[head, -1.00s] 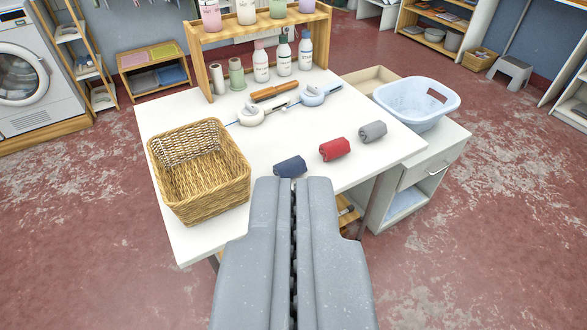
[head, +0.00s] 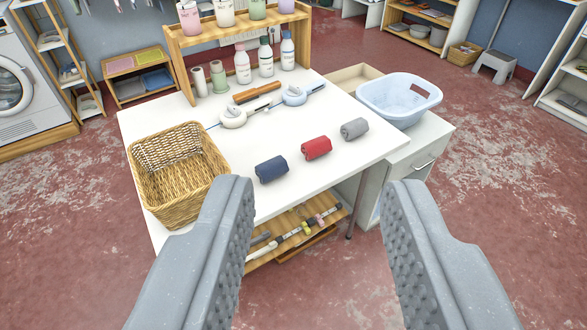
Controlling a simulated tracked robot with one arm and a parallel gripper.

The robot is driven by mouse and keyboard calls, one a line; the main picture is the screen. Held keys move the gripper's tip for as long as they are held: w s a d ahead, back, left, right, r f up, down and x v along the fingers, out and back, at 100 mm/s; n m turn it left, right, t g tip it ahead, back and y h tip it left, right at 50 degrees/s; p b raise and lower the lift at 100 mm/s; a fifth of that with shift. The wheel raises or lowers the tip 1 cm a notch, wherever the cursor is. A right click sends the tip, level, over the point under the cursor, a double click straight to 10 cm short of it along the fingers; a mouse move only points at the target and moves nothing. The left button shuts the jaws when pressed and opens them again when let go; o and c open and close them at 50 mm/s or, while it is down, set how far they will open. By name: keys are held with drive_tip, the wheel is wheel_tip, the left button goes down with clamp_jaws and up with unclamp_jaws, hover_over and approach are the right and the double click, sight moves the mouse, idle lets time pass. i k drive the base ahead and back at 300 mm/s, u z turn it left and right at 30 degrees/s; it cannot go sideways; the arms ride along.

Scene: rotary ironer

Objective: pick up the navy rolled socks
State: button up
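The navy rolled socks (head: 271,170) lie on the white table (head: 262,207) near its front edge, just right of the wicker basket. The red rolled socks (head: 316,148) and grey rolled socks (head: 354,129) lie in a slanting row to their right. My gripper (head: 318,195) is open and empty, its two grey textured fingers wide apart. It is in front of the table edge and apart from the socks. The navy roll shows fully between the fingers in the picture, nearer the left one.
A wicker basket (head: 178,190) stands left of the navy socks. Two corded irons or similar tools (head: 233,117) lie behind. A wooden rack (head: 178,55) with bottles stands at the back. A pale blue laundry basket (head: 399,98) sits on a white cabinet at right. A wooden shelf (head: 290,246) is below.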

sight(267, 171)
drive_tip(key=z, duration=0.8)
drive_tip(key=i, duration=1.05)
drive_tip(key=u, duration=0.85)
